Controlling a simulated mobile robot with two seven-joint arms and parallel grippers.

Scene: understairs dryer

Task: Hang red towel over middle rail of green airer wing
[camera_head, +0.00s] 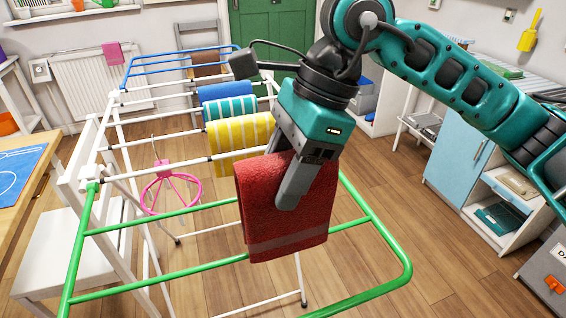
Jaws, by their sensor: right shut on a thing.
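The red towel (258,218) is pinched near its top by my right gripper (285,190), whose fingers are shut on it. The towel hangs folded, with a paler band near its lower edge. It is in front of the green airer wing (190,270) and hides parts of the wing's rails. Green rails come out from behind it on the left and right. I cannot tell whether the towel touches a rail. My left gripper is not in view.
Yellow striped (225,132), teal striped (230,108) and blue (222,90) towels hang on the white airer rails. A pink round hanger (170,190) hangs at left. A wooden table (35,165) stands at far left. A light blue cabinet (457,160) stands at right, with open floor between.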

